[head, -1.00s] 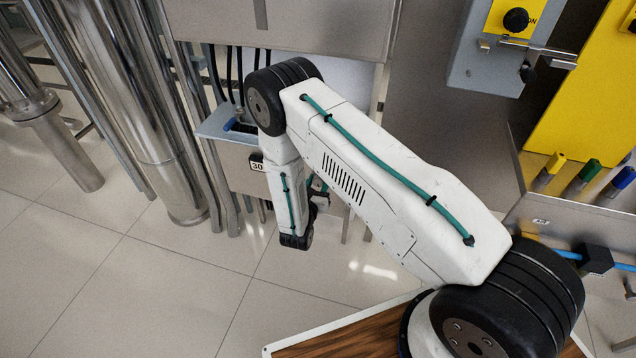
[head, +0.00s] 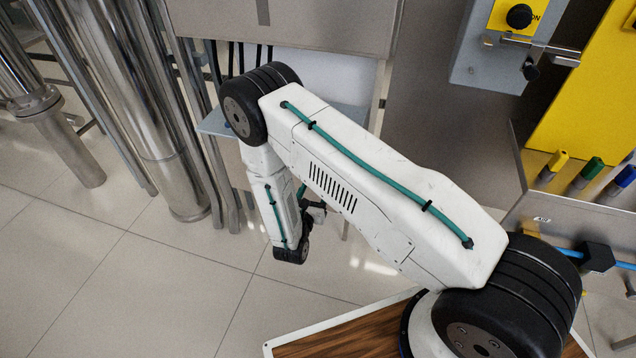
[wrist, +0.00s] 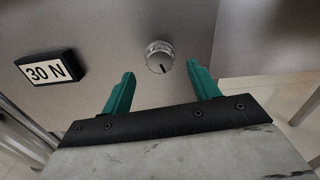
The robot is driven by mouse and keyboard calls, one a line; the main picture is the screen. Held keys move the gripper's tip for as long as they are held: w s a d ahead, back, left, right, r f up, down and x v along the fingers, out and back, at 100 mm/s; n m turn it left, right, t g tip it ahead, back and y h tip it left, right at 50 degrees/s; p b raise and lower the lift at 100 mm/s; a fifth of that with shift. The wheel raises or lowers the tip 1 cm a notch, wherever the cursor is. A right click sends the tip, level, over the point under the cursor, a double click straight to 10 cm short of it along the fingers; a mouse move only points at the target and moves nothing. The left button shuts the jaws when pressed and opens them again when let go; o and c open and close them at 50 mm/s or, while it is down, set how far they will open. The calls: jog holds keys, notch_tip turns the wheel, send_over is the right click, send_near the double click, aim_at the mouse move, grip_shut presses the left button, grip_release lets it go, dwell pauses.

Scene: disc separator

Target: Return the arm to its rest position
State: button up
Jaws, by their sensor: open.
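My gripper (wrist: 161,92) shows in the wrist view with its two green fingers spread wide apart and nothing between them. Past the fingertips is a grey metal panel with a round silver knob (wrist: 159,57) that has a dark pointer mark. The knob appears beyond the fingers and apart from them. In the head view my white arm reaches from the lower right to the upper left and then bends down. The fingers are hidden there behind the wrist.
A black and white "30 N" label (wrist: 50,68) sits left of the knob. Steel pipes (head: 150,120) stand at the left. A grey box with a black knob (head: 519,16) and yellow panel (head: 590,90) are at the upper right. Tiled floor (head: 130,280) is open at lower left.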

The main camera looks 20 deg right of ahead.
jog(key=shift+v, duration=1.2)
